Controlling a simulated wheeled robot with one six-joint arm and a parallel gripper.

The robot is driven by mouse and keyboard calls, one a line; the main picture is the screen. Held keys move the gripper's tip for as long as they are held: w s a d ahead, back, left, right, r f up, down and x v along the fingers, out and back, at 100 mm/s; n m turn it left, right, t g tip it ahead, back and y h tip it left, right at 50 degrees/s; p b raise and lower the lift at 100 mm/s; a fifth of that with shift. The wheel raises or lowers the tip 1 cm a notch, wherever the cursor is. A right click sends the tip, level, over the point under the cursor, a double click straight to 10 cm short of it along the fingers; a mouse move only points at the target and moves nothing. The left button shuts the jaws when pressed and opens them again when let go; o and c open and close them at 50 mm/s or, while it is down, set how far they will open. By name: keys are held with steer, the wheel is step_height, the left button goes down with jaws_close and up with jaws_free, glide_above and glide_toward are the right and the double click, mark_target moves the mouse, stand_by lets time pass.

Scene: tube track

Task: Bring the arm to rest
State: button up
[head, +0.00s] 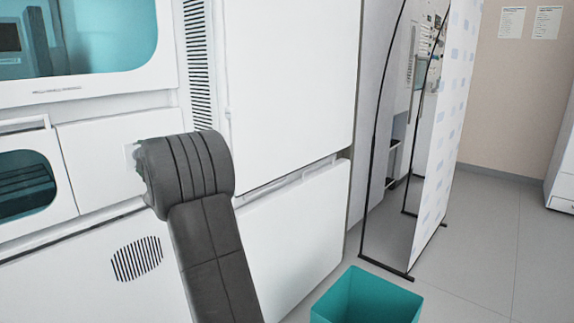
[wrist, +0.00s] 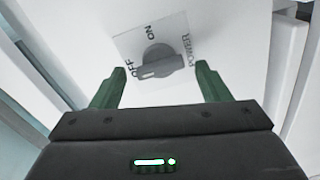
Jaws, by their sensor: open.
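In the wrist view my gripper (wrist: 155,84) is open, with its two green fingers apart and nothing between them. Beyond the fingertips is a grey rotary power knob (wrist: 160,64) on a light plate (wrist: 135,42) marked OFF, ON and POWER. The knob shows between the fingers, its handle lying roughly across the picture; I cannot tell whether a finger touches it. In the head view my dark arm (head: 205,215) reaches up in front of the white machine (head: 290,70).
A teal bin (head: 368,297) stands on the floor at the bottom. A black-framed partition (head: 440,130) stands right of the machine. The grey floor (head: 485,235) farther right is clear. A white cabinet (head: 562,170) is at the right edge.

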steer(key=m+p, duration=0.5)
steer(key=p, duration=0.1)
steer(key=m+p, duration=0.4)
steer(key=p, duration=0.3)
steer(key=m+p, duration=0.5)
steer(key=p, duration=0.2)
steer(key=shift+w+d+r+m, duration=0.15)
steer(key=shift+r+m, duration=0.15)
steer(key=shift+f+p, duration=0.15)
steer(key=shift+p, duration=0.3)
